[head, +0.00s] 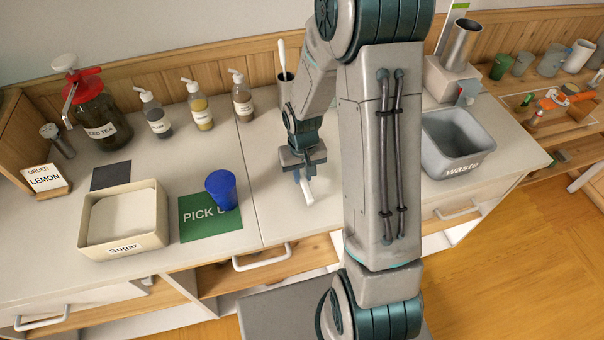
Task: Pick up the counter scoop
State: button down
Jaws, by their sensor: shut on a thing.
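My gripper (302,172) points down over the counter, left of my forearm. It is shut on a white, narrow piece, which I take to be the counter scoop (308,191). The scoop's lower end shows below the fingers, close to the counter top; I cannot tell whether it touches. The gripper hides its upper part.
A blue cup (221,190) stands on the green pick-up mat (197,232). The sugar bin (150,240) is left of it. Pump bottles (201,108) and a cup with a white-handled utensil (283,58) stand behind. A grey waste bin (460,168) is on the right.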

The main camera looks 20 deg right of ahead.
aim_at(303, 175)
jog(key=shift+r, duration=0.45)
notch_tip(303, 175, up, 3)
jog(key=shift+d+f+b, duration=0.1)
jog(key=shift+f+b, duration=0.1)
jog(key=shift+b, duration=0.2)
jog(key=s+d+r+b, duration=0.1)
jog(key=s+d+r, duration=0.5)
jog(key=d, duration=0.3)
jog(key=shift+d+r+b, duration=0.3)
jog(key=shift+d+r, duration=0.05)
jog(key=shift+d, duration=0.05)
